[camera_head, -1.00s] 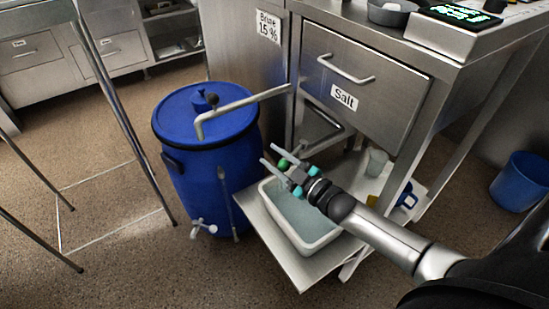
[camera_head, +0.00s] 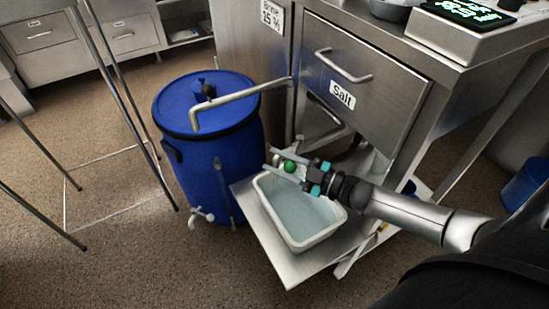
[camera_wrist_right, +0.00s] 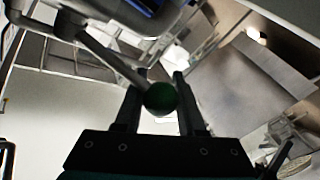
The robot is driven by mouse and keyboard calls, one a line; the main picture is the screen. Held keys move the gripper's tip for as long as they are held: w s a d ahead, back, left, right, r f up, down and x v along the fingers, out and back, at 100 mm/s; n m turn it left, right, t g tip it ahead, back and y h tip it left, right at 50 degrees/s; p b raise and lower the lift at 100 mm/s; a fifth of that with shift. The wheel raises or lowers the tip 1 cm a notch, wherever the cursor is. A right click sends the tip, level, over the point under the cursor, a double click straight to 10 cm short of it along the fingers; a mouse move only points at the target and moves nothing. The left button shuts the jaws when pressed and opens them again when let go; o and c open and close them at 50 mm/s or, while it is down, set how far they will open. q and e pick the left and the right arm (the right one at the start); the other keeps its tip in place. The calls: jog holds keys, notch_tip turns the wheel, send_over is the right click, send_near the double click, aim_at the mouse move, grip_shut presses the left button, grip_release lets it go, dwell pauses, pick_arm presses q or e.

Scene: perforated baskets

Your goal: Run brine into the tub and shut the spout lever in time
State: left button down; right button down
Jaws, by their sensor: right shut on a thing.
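The tub (camera_head: 322,236) is a white rectangular bin on a low metal shelf, with clear bluish brine (camera_head: 300,207) in it. Its far end lies partly under my gripper. My right gripper (camera_head: 287,163) is above the tub's far end, shut on the green ball knob (camera_head: 290,167) of the spout lever. In the right wrist view the knob (camera_wrist_right: 160,98) sits between the two fingers (camera_wrist_right: 158,103), and a thin grey bar (camera_wrist_right: 112,60) runs to it from the upper left. The spout's outlet is not clear to see. My left gripper is not in view.
The low shelf (camera_head: 300,268) juts out below a drawer (camera_head: 360,90) labelled Salt. A label (camera_head: 272,17) on the cabinet reads Brine 15 %. Floor is free in front.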

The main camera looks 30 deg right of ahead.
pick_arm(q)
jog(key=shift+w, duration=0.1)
pick_arm(e)
jog(key=shift+s+d+f, duration=0.2)
jog(key=shift+s+f, duration=0.05)
jog(key=shift+f, duration=0.2)
jog(key=c, duration=0.5)
grip_release()
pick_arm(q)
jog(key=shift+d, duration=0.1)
pick_arm(e)
jog(key=shift+w+r, duration=0.1)
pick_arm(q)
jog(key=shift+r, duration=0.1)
pick_arm(e)
jog(key=shift+w+a+r, duration=0.1)
jog(key=shift+r, duration=0.05)
